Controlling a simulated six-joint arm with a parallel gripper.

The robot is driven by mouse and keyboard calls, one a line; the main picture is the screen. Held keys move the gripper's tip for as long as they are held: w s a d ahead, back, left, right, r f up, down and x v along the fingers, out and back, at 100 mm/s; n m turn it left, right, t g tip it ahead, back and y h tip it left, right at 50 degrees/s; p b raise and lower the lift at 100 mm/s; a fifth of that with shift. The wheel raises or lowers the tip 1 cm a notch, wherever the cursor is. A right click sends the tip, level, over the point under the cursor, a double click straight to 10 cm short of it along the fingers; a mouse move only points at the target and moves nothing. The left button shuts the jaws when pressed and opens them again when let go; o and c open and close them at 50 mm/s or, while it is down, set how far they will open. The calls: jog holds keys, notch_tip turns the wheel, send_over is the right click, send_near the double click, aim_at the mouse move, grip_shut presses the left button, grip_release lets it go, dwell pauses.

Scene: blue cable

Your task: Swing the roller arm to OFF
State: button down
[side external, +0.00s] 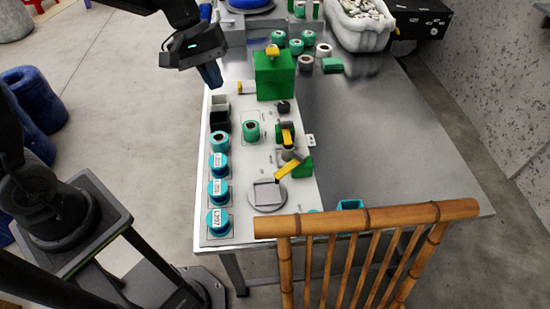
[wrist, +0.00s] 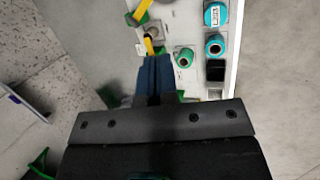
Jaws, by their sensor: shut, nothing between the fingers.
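Several yellow levers stand on the white panel (side external: 225,170), and I cannot tell for sure which is the roller arm. One yellow arm (side external: 289,171) slants from a green block (side external: 304,168) beside a grey roller-like part. Another yellow lever (side external: 286,138) stands just behind it. In the wrist view, a yellow lever (wrist: 148,44) shows just beyond the fingertips, and another yellow arm (wrist: 144,8) is at the top. My gripper (side external: 214,84) is shut and empty, above the panel's far left edge, apart from the levers. Its blue fingers (wrist: 155,62) also show in the wrist view. Any OFF marking is unreadable.
A tall green box (side external: 274,78) stands at the panel's back. Teal spools (side external: 218,189) line its left edge, near a black bin (side external: 220,121). A green spool (side external: 251,130) stands mid-panel. A bamboo chair back (side external: 365,220) is in front. The metal table (side external: 390,150) is clear at right.

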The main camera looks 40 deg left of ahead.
aim_at(289, 169)
jog(key=w+a+f+n+g+h, duration=0.1)
jog(key=w+f+n, duration=0.3)
jog(key=f, duration=0.6)
jog(key=w+f+n+h, duration=0.3)
jog(key=w+f+n, duration=0.1)
jog(key=f, duration=0.6)
jog(key=shift+w+a+n+g, duration=0.3)
jog(key=shift+w+a+g, duration=0.1)
jog(key=shift+w, duration=0.5)
jog(key=x, duration=0.9)
jog(key=shift+d, duration=0.35)
jog(key=d, duration=0.3)
jog(key=shift+s+d+f, duration=0.15)
jog(key=shift+s+f, duration=0.1)
jog(key=shift+s, duration=0.05)
jog(key=shift+d, duration=0.5)
